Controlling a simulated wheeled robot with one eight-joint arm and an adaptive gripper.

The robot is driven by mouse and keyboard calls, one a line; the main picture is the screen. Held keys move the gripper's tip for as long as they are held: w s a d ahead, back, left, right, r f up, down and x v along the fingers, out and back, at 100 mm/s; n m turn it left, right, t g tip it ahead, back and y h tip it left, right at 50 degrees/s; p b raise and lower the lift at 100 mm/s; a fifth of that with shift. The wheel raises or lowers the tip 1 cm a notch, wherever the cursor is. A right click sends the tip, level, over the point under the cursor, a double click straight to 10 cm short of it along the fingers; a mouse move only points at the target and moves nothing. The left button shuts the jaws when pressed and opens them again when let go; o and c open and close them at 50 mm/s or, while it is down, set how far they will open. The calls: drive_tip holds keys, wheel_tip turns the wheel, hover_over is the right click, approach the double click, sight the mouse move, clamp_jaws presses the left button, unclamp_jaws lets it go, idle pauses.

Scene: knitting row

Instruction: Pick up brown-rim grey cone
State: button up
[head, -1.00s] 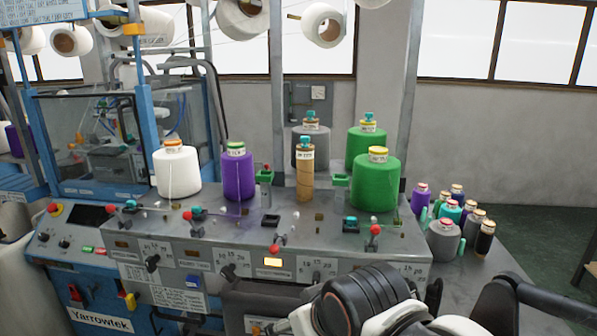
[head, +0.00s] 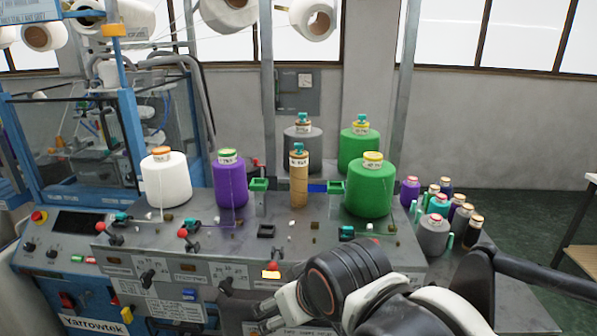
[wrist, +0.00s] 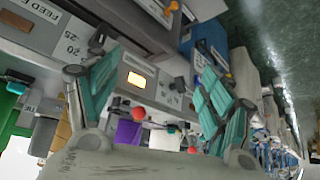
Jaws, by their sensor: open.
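A grey cone (head: 303,146) with a brownish band under a teal top stands at the back of the machine's top in the head view, partly behind a slim tan cone (head: 299,180). A smaller grey cone (head: 459,217) with a tan-brown rim stands in the group at the right. A nearer grey cone (head: 433,236) there has a red rim. My gripper (wrist: 158,95) shows in the wrist view with its teal fingers spread and nothing between them. It faces the machine's front panel, apart from all the cones.
On the machine's top stand a white cone (head: 166,181), a purple cone (head: 230,182) and two green cones, the nearer (head: 370,188) larger in view. Red-knobbed levers (head: 183,233) line the front edge. Purple, teal and black (head: 474,233) cones crowd the right group.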

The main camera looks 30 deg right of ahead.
drive_tip(key=w+d+r+n+h, duration=0.2)
drive_tip(key=w+d+n, duration=0.1)
drive_tip(key=n, duration=0.1)
drive_tip(key=w+d+r+n+t+h+p, duration=0.1)
drive_tip(key=w+d+n+h, duration=0.1)
drive_tip(key=w+d+n, duration=0.1)
drive_tip(key=w+d+r+n+h+p, duration=0.1)
drive_tip(key=w+d+r+n+h, duration=0.1)
drive_tip(key=w+n, duration=0.3)
drive_tip(key=shift+d+r+t, duration=0.3)
drive_tip(key=shift+d, duration=0.5)
drive_tip(key=w+d+r+n+t+h, duration=0.2)
drive_tip(key=w+r+n+h, duration=0.15)
drive_tip(key=w+n, duration=0.3)
drive_tip(key=n+t+h, duration=0.2)
drive_tip(key=n+t, duration=0.1)
drive_tip(key=n, duration=0.6)
approach(297, 166)
drive_tip(key=x, duration=0.7)
drive_tip(key=shift+w+a, duration=0.2)
drive_tip(key=shift+w, duration=0.2)
drive_tip(key=x, duration=0.3)
drive_tip(key=b+x, duration=0.1)
drive_tip(key=shift+s+d, duration=0.15)
drive_tip(key=shift+d, duration=0.4)
drive_tip(key=shift+w+d, duration=0.2)
drive_tip(key=shift+w, duration=0.15)
drive_tip(key=c, duration=1.1)
